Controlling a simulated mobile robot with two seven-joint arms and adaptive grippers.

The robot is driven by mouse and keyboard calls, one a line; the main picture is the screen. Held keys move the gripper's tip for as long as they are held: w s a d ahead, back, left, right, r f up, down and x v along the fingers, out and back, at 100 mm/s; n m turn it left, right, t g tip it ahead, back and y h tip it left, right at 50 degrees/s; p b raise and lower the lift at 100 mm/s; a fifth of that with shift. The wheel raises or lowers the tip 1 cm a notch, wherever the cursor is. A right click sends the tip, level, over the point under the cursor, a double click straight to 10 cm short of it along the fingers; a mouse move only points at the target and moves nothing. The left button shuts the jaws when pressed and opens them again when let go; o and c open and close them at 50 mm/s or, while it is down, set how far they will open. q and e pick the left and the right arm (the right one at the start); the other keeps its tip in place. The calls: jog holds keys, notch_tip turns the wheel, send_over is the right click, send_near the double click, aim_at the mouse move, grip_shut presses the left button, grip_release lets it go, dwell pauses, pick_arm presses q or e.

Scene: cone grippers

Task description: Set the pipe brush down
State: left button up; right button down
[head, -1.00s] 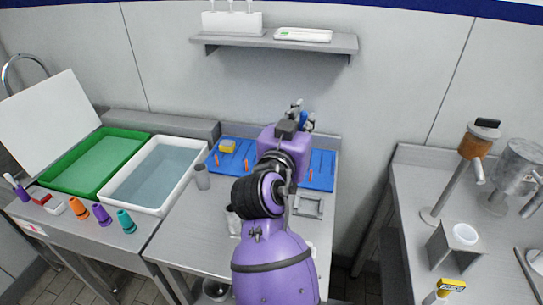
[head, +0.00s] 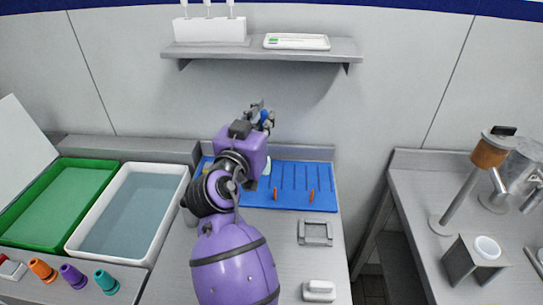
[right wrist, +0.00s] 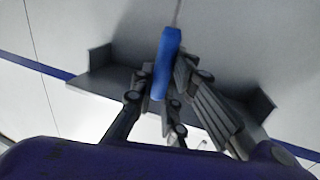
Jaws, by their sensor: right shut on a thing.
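My right gripper (head: 262,116) is raised in front of the back wall, over the far side of the blue mat. In the right wrist view its fingers (right wrist: 158,92) are closed around the blue handle of the pipe brush (right wrist: 168,50). A thin stem runs up from the handle out of that view. In the head view only a small blue bit of the brush (head: 265,117) shows between the fingers. The blue mat (head: 320,180) lies on the table below, with dark slots and orange pegs (head: 312,196). My arm hides its left part. My left gripper is out of view.
A wall shelf (head: 262,52) with a white rack (head: 210,30) and tray (head: 297,41) hangs above. A white water basin (head: 177,180) and green tray (head: 92,166) stand left. A grey square frame (head: 315,232) lies before the mat. The right bench (head: 410,190) stands past a gap.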

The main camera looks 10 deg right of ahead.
jog(key=w+d+f+b, duration=0.4)
jog(key=w+d+f, duration=0.4)
jog(key=f, duration=0.5)
jog(key=shift+w+d, duration=0.4)
jog(key=shift+d, duration=0.05)
jog(key=c, duration=1.8)
grip_release()
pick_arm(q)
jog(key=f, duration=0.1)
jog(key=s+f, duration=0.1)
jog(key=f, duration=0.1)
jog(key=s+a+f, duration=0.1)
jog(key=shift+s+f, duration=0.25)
pick_arm(e)
jog(key=shift+o, duration=0.2)
jog(key=shift+r, duration=0.1)
